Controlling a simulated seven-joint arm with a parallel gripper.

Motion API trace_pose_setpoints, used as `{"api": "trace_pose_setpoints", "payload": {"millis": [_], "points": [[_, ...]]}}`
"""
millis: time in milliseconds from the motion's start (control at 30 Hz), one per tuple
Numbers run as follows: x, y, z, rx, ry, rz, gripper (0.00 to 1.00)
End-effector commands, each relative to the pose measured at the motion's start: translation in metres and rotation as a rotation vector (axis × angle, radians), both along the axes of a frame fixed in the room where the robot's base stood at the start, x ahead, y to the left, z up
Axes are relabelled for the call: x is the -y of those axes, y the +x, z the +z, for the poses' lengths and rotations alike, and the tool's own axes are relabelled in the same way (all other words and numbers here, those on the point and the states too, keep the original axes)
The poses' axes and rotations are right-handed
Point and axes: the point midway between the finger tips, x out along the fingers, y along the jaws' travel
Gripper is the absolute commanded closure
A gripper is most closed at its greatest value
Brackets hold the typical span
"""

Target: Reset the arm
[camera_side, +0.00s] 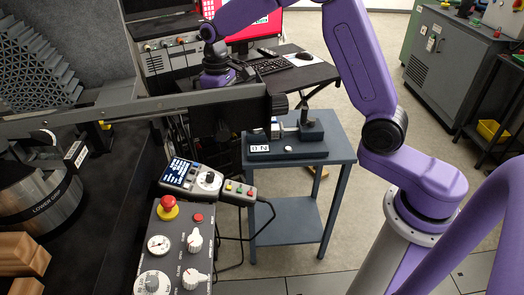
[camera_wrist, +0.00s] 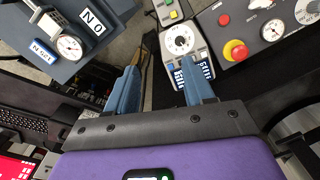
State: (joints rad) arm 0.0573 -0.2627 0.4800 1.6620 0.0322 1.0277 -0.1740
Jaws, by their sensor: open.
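My gripper (camera_wrist: 160,68) is open in the wrist view. Its two blue-grey fingers are apart, with nothing held between them. A handset with a dial and display (camera_wrist: 181,42) lies beyond the fingertips, apart from them as far as I can tell. In the side view my purple arm rises from its base at the right, arches over the top edge and comes down at upper left. My purple hand (camera_side: 216,72) shows there above a grey beam, which hides the fingers.
A grey beam (camera_side: 150,108) crosses the left side. A control box (camera_side: 172,240) with a red stop button stands in front. A gauge stand (camera_side: 288,148) sits on a small blue table (camera_side: 345,150). A desk with keyboard (camera_side: 268,66) is behind. Open floor lies right of the table.

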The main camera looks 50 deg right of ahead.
Motion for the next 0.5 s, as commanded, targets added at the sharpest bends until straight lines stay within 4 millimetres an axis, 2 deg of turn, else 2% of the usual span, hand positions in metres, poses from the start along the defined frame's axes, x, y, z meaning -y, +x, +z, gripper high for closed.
{"api": "trace_pose_setpoints", "payload": {"millis": [100,300,400,500], "points": [[0.031,-0.03,0.022,0.041,-0.073,0.094,0.47],[0.079,-0.081,0.047,0.105,-0.195,0.254,0.47],[0.098,-0.108,0.055,0.134,-0.245,0.332,0.47],[0.108,-0.133,0.059,0.16,-0.274,0.405,0.47]]}}
